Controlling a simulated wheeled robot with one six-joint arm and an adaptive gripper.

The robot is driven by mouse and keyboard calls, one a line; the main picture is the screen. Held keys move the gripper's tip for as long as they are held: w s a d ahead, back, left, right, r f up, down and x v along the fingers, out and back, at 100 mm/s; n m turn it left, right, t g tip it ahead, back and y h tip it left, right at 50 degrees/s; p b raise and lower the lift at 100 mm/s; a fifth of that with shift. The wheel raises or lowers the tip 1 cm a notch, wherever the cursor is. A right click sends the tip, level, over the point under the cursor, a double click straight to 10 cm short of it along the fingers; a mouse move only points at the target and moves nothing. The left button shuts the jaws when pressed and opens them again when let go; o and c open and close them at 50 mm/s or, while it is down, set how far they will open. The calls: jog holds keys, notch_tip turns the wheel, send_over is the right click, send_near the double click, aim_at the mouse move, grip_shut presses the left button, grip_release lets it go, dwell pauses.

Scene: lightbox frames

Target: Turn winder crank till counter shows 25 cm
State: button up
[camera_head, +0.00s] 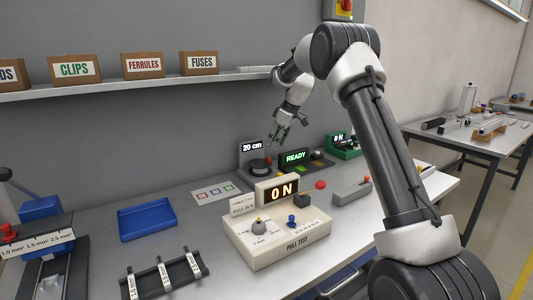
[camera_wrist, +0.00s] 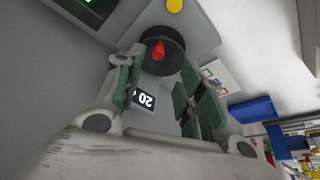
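The winder (camera_head: 246,180) is a grey unit at the back of the bench. Its counter (camera_head: 252,147) reads 20 cm. The crank is a black disc (camera_head: 258,167) with a red knob (camera_head: 268,159); in the wrist view the disc (camera_wrist: 174,62) and its red knob (camera_wrist: 158,49) show ahead of my fingers. My gripper (camera_head: 279,136) is above the winder, with its green-padded fingers apart and nothing between them. In the wrist view my gripper (camera_wrist: 160,70) is open, apart from the knob as far as I can tell. The counter (camera_wrist: 146,98) shows upside down there, partly cut off.
A READY panel (camera_head: 295,157) stands right of the winder. The pull-test box (camera_head: 280,242), reading 0 N, is in front. A blue tray (camera_head: 147,222) and a card with coloured squares (camera_head: 215,190) lie left. A shelf (camera_head: 110,91) with labelled boxes runs above.

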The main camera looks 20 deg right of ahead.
aim_at(260, 164)
jog(key=x, duration=0.8)
jog(key=shift+w, duration=0.2)
grip_shut()
